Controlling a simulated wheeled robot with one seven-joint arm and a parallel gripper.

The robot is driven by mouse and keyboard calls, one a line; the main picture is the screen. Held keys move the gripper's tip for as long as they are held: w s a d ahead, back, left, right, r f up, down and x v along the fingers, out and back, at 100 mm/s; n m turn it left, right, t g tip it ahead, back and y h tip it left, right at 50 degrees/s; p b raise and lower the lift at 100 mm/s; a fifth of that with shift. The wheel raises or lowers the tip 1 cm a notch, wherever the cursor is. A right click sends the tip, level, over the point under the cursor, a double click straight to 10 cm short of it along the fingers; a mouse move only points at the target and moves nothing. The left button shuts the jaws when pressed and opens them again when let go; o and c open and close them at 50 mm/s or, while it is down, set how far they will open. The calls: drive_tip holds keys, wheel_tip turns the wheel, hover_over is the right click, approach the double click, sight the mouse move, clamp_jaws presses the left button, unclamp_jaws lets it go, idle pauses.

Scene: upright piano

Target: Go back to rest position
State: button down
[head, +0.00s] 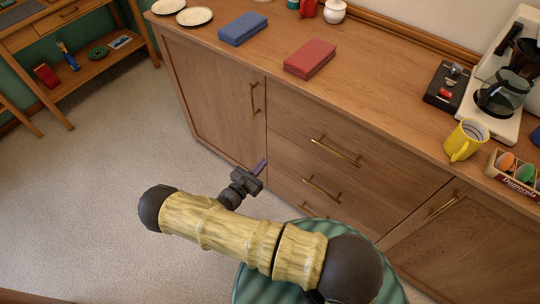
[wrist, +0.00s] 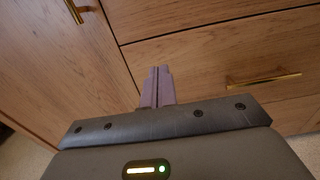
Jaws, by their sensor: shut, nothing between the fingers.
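My gripper (head: 260,166) is in front of the wooden cabinet, below the countertop, in the head view. In the wrist view its two purple-grey fingers (wrist: 158,86) are pressed together with nothing between them. They point toward the cabinet's drawer and door fronts. The fingers appear apart from the brass handles. My arm stretches across the lower part of the head view.
The wooden cabinet (head: 291,122) has brass handles (head: 335,152). Carpet (head: 90,170) at left is clear.

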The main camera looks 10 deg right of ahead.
drive_tip(key=shift+v, duration=1.35)
drive_tip(key=shift+w+a, duration=0.1)
drive_tip(key=shift+w, duration=0.15)
drive_tip(key=s+d+r+m+g+y, duration=0.3)
drive_tip(key=s+d+r+m+g, duration=0.4)
drive_tip(key=r+m+g, duration=0.45)
drive_tip(key=s+d+r+m+y+p, duration=0.1)
drive_tip(key=r+m+p, duration=0.4)
drive_tip(key=r, duration=0.7)
drive_tip(key=s+d+r+m+t+y+p, duration=0.1)
drive_tip(key=s+r+m+y+p, duration=0.2)
drive_tip(key=r, duration=0.9)
drive_tip(key=s+d+r+m+t+y+p, duration=0.1)
drive_tip(key=s+r+m+y+p, duration=0.1)
drive_tip(key=r+m+y+p, duration=0.4)
wheel_tip(320, 180, up, 6)
drive_tip(key=m+p, duration=0.1)
drive_tip(key=p, duration=0.2)
drive_tip(key=shift+s+r+p, duration=0.2)
drive_tip(key=shift+s+p, duration=0.1)
drive_tip(key=shift+p, duration=0.05)
